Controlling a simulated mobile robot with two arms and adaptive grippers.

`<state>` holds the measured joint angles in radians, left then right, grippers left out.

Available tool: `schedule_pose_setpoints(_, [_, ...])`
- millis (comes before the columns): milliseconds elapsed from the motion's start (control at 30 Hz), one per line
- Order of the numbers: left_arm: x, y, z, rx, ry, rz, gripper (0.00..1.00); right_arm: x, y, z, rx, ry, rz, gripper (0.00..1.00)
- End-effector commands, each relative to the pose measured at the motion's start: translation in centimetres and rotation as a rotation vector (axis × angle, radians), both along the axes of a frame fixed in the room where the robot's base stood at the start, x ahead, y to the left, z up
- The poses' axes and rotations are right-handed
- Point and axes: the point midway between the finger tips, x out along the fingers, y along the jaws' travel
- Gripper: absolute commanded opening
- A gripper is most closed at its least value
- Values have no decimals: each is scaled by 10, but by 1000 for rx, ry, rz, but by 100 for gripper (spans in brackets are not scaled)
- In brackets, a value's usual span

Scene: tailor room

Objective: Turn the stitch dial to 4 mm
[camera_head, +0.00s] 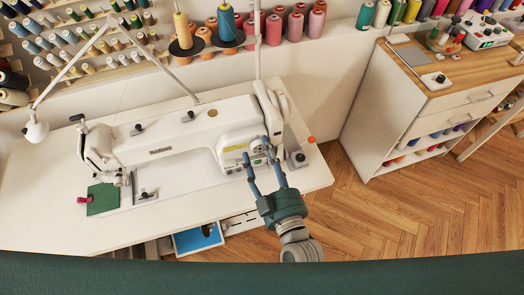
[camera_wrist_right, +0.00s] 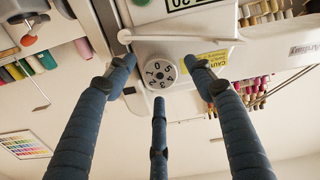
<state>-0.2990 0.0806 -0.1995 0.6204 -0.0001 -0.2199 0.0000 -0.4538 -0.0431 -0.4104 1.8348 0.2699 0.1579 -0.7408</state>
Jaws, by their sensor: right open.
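The white sewing machine (camera_head: 180,140) stands on a white table. Its stitch dial (camera_head: 257,147) is on the right end of the machine's front. In the right wrist view the dial (camera_wrist_right: 158,74) is a round, light disc with dark digits around a dark centre. Its setting against a mark cannot be made out. My right gripper (camera_head: 263,158) is open, its blue-grey fingers reaching up to the dial. In the right wrist view the gripper (camera_wrist_right: 166,72) has a fingertip on each side of the dial and a third finger below; contact is unclear. My left gripper is out of view.
A green cloth (camera_head: 103,199) lies under the needle end. A small grey box (camera_head: 298,159) with an orange-red knob stands right of the dial. A lever bar (camera_wrist_right: 180,37) runs close to the dial. A wooden-topped cabinet (camera_head: 425,75) stands right, across open floor.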

Motion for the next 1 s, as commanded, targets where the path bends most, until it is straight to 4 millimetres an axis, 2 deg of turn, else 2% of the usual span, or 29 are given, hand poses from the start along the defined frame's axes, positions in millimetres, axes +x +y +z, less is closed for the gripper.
schedule_pose_setpoints(333, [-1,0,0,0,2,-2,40,5,2,0,0,1,1,53])
schedule_pose_setpoints(367, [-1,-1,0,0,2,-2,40,5,2,0,0,1,1,49])
schedule_pose_setpoints(567, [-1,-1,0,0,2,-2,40,5,2,0,0,1,1,10])
schedule_pose_setpoints(1000, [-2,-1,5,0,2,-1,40,5,2,1,68,22,1,8])
